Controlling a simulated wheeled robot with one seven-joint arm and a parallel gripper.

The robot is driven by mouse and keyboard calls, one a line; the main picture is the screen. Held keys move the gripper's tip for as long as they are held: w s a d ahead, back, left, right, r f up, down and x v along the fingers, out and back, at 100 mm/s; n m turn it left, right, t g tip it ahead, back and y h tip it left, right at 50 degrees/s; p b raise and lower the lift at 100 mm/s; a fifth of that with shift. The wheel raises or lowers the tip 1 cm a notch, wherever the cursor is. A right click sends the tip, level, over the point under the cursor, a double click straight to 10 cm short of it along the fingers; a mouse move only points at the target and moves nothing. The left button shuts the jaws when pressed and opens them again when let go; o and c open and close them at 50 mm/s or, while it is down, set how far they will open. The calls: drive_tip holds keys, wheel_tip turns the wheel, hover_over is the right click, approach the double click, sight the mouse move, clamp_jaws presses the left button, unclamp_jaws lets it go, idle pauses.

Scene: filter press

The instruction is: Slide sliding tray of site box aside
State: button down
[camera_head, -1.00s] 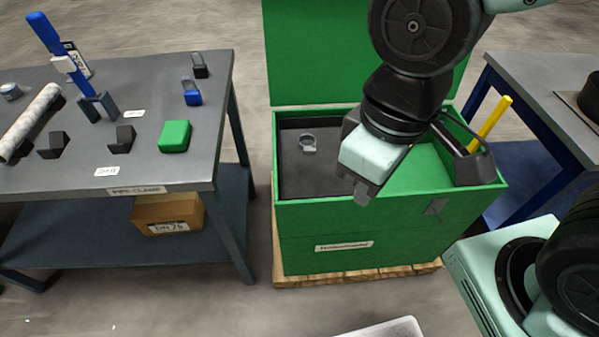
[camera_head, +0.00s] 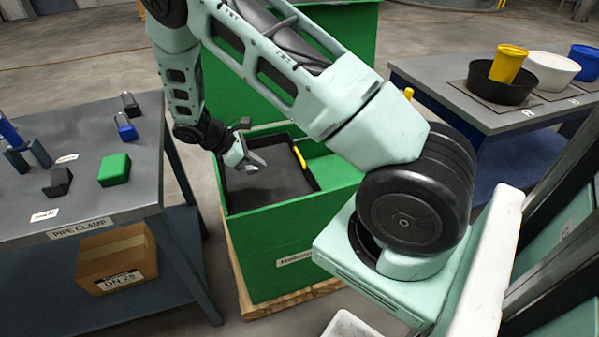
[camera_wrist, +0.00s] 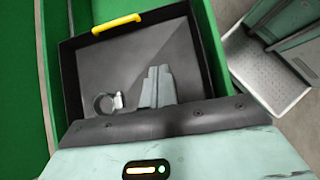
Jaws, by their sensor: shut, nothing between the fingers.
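The green site box (camera_head: 262,250) stands with its lid (camera_head: 345,35) up. Its dark sliding tray (camera_head: 265,190) lies at the left end of the box. A yellow handle (camera_head: 300,157) is on the tray's right edge; in the wrist view it is at the top (camera_wrist: 117,24). My gripper (camera_head: 255,163) is over the tray, left of the handle and apart from it. The wrist view shows its fingers (camera_wrist: 157,72) shut and empty above the tray floor. A grey ring clamp (camera_wrist: 107,103) lies in the tray beside the fingers. My arm hides the box's right part.
A grey bench (camera_head: 100,190) with a green block (camera_head: 114,169) and padlocks is left of the box. Another bench (camera_head: 440,85) with pans and cups is at the right. A yellow bar (camera_head: 408,93) shows behind my arm. The box stands on a wooden pallet (camera_head: 300,297).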

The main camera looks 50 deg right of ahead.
sight(309, 173)
drive_tip(key=shift+h, duration=0.3)
drive_tip(key=x, duration=0.4)
drive_tip(key=d+x, duration=0.1)
drive_tip(key=x, duration=0.8)
drive_tip(key=shift+w+d+r+p, duration=0.2)
drive_tip(key=shift+w+r+p, duration=0.1)
drive_tip(key=shift+r+p, duration=0.05)
drive_tip(key=shift+s+d+r+p, duration=0.15)
drive_tip(key=shift+s+d, duration=0.15)
drive_tip(key=shift+d, duration=0.15)
drive_tip(key=shift+s+d+p, duration=0.15)
drive_tip(key=shift+s+d, duration=0.15)
drive_tip(key=shift+d, duration=0.2)
drive_tip(key=shift+s+d, duration=0.3)
drive_tip(key=shift+d, duration=0.3)
